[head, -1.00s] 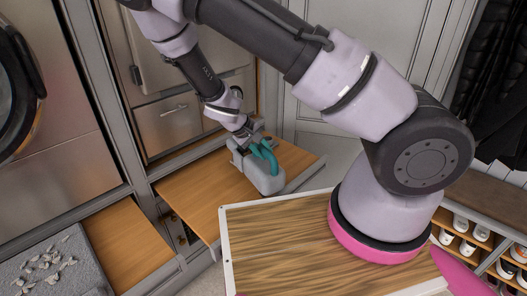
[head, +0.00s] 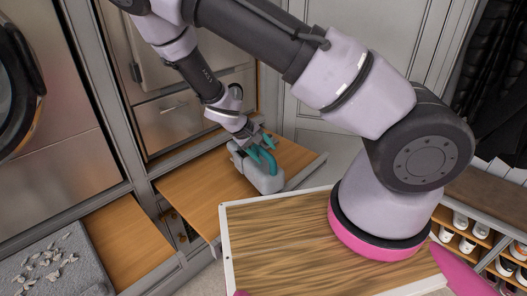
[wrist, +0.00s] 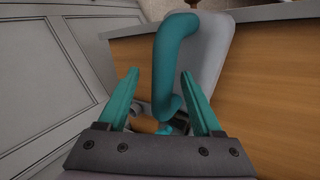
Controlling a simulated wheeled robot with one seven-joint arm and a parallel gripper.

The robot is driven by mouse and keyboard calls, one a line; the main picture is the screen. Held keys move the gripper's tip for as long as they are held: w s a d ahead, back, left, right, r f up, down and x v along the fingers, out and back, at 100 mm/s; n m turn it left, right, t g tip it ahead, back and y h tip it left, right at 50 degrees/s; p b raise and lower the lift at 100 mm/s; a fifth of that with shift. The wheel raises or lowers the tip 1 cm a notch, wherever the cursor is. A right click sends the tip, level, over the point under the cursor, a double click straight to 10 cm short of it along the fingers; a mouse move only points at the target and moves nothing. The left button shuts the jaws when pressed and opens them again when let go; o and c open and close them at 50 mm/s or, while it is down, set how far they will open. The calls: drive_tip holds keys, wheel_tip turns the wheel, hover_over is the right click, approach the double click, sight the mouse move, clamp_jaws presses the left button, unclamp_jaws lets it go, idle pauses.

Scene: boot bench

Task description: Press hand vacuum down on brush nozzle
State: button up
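The hand vacuum is a grey body (head: 268,181) with a curved teal handle (head: 271,162), resting on the pulled-out wooden shelf. In the wrist view the grey body (wrist: 207,48) lies beyond the handle (wrist: 172,60). My gripper (head: 262,150) is over the vacuum's rear end. In the wrist view its two teal fingers (wrist: 160,74) are spread, one on each side of the handle, with gaps showing. A small orange-brown piece (wrist: 145,125) shows low between the fingers; I cannot tell whether it is the brush nozzle. The nozzle is not clearly visible.
The wooden shelf (head: 200,192) has bare room left of the vacuum. A second wooden surface (head: 280,245) with a white rim is in front. A grey mat with pale bits (head: 50,265) lies lower left.

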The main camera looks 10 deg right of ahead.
drive_tip(key=v, duration=1.1)
drive_tip(key=s+d+r+m+y, duration=0.25)
drive_tip(key=d+r+y, duration=0.2)
drive_tip(key=r, duration=0.65)
drive_tip(key=s+d+r+m+y, duration=0.1)
drive_tip(key=d+r+m+y, duration=0.3)
drive_tip(key=r, duration=0.7)
drive_tip(key=s+d+r+m+t, duration=0.1)
drive_tip(key=s+d+r+t, duration=0.3)
drive_tip(key=s+r, duration=0.5)
wheel_tip(320, 180, up, 2)
drive_tip(key=shift+d+r+t, duration=0.2)
drive_tip(key=shift+d+t, duration=0.2)
drive_tip(key=shift+d, duration=0.75)
